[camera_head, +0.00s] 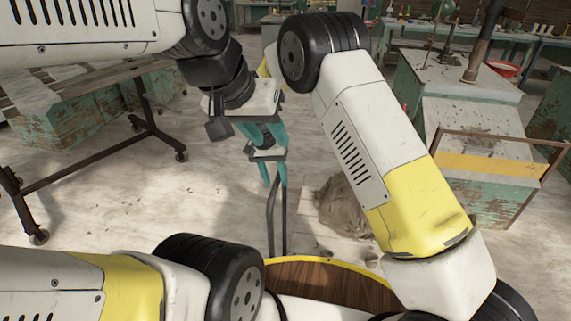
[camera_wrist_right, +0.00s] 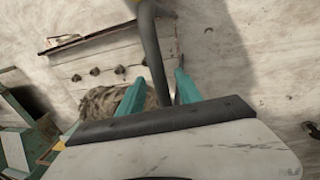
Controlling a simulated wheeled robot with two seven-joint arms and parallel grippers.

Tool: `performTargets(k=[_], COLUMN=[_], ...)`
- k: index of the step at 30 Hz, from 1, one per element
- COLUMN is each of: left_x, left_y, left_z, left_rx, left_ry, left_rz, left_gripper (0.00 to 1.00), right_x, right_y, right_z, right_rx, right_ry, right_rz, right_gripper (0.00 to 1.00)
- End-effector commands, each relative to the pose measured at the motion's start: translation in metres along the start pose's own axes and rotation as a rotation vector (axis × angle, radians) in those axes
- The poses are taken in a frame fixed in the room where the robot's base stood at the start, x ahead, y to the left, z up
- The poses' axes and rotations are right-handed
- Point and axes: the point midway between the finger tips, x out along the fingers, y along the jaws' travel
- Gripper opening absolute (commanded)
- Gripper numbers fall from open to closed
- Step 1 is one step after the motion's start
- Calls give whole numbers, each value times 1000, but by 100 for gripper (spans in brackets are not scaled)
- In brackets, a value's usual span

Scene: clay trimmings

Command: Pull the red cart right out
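I cannot make out a red cart in either view. A thin dark grey bar with a bend (camera_head: 271,220) stands upright in the head view; what it belongs to is hidden. My left gripper (camera_head: 266,135) is above, pointing down, with its teal fingers apart. My right gripper (camera_head: 273,180) is just below it, its teal fingers apart at the top of the bar. In the right wrist view, a grey bar (camera_wrist_right: 153,45) runs between the fingers of my right gripper (camera_wrist_right: 160,85), with gaps at the sides.
A metal frame on casters (camera_head: 148,125) stands left. A green cabinet with a pale top (camera_head: 470,110) stands right. A red basin (camera_head: 505,69) is behind it. Pale floor lies between.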

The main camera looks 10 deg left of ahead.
Motion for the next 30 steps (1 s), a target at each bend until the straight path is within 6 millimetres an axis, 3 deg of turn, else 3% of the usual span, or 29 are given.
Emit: performTargets(k=[5,12,18,30], left_x=[0,0,0,0], left_y=[0,0,0,0], left_z=[0,0,0,0], left_rx=[0,0,0,0], left_ry=[0,0,0,0], left_rz=[0,0,0,0], left_gripper=[36,36,36,36], right_x=[-10,-51,-74,-79], right_y=[0,-1,-1,1], right_z=[-1,-1,0,0], right_rx=[0,0,0,0], right_ry=[2,3,2,0], right_rz=[-2,-2,-1,-2], right_gripper=[41,41,41,41])
